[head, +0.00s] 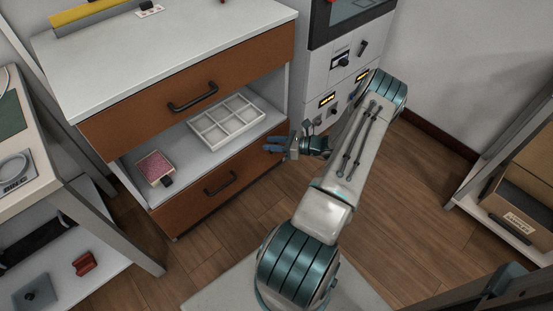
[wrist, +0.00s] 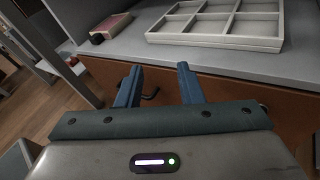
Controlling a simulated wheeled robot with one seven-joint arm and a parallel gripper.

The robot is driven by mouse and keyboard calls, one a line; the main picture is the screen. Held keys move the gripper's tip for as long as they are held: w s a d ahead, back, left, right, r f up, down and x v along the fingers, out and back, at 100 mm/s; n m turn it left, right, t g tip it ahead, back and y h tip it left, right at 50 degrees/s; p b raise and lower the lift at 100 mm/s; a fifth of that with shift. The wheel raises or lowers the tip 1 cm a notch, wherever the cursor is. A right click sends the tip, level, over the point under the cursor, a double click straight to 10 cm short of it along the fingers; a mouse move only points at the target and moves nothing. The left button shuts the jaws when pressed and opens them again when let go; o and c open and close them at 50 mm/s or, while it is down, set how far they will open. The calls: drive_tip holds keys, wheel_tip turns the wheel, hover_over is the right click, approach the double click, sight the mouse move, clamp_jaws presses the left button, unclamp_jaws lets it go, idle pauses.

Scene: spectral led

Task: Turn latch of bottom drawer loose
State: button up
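The bottom drawer (head: 197,205) is a brown front with a dark bar handle (head: 220,183), low in the cabinet, and it looks shut. It also shows in the wrist view (wrist: 227,105), with part of the handle (wrist: 150,94) between and beyond my fingers. I cannot make out a latch on it; the drawer's right end is partly behind my gripper in the head view. My gripper (head: 270,143) is at the upper right of the drawer front, pointing left. In the wrist view my gripper (wrist: 158,85) has its two blue fingers apart with nothing between them.
An open shelf above the drawer holds a white compartment tray (head: 228,122) and a small pink-topped box (head: 155,168). A brown top drawer (head: 190,85) sits above. A panel with knobs (head: 345,75) stands behind my arm. Wooden floor (head: 260,215) is clear before the cabinet.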

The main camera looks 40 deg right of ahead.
drive_tip(key=s+d+f+m+t+h+b, duration=0.35)
drive_tip(key=f+m, duration=0.25)
drive_tip(key=f, duration=0.3)
drive_tip(key=s+d+f+m+t+h+b, duration=0.2)
drive_tip(key=d+f+m+h, duration=0.3)
drive_tip(key=f, duration=0.5)
drive_tip(key=w+a+b, duration=0.1)
drive_tip(key=w+b, duration=0.2)
drive_tip(key=w, duration=1)
drive_tip(key=shift+w+b, duration=0.25)
drive_tip(key=shift+b, duration=0.05)
drive_tip(key=shift+r, duration=0.1)
clamp_jaws()
